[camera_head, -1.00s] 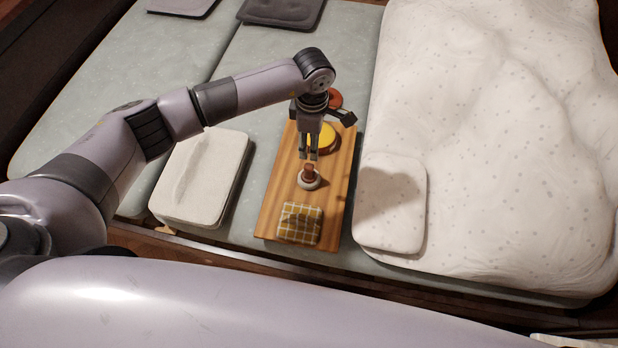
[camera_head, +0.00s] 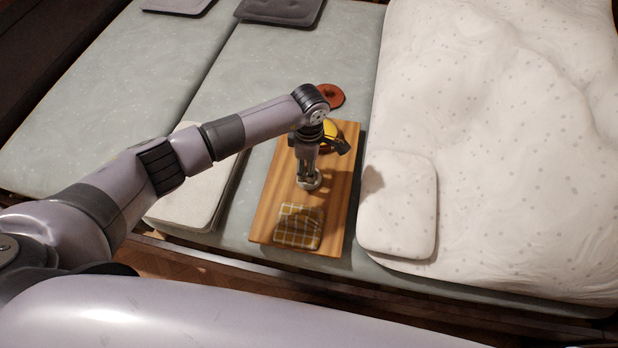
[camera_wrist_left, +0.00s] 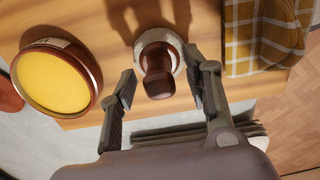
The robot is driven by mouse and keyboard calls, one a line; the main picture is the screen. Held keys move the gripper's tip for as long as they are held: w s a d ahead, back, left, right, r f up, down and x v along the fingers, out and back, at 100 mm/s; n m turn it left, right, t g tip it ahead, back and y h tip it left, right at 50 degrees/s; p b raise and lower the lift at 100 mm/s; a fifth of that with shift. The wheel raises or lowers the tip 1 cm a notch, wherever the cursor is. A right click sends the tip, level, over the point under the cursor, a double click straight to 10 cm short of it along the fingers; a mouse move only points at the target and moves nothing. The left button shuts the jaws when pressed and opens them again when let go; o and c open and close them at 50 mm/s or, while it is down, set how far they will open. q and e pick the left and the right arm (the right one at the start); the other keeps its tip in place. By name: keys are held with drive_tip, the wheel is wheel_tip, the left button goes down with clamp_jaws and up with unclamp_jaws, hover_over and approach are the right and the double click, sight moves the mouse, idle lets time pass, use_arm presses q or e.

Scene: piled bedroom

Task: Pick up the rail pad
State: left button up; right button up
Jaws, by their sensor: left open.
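The likely rail pad is a small round white pad with a brown knob handle (camera_head: 308,186); it stands upright on a wooden board (camera_head: 340,205). In the left wrist view the knob handle and white base (camera_wrist_left: 158,60) show between my fingers. My left gripper (camera_head: 307,178) is open and points down over the knob. In the wrist view its two fingertips (camera_wrist_left: 163,78) are on either side of the knob, with a gap visible on each side. In the head view the fingers hide most of the knob. My right gripper is not in view.
A yellow-topped round tin (camera_head: 331,129) is behind the pad and a checkered cloth pad (camera_head: 298,227) in front, both on the board. A red-brown round thing (camera_head: 330,95) lies behind. White cushions (camera_head: 398,205) (camera_head: 190,205) flank the board.

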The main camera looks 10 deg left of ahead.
use_arm(q)
drive_tip(key=shift+c, duration=0.4)
clamp_jaws()
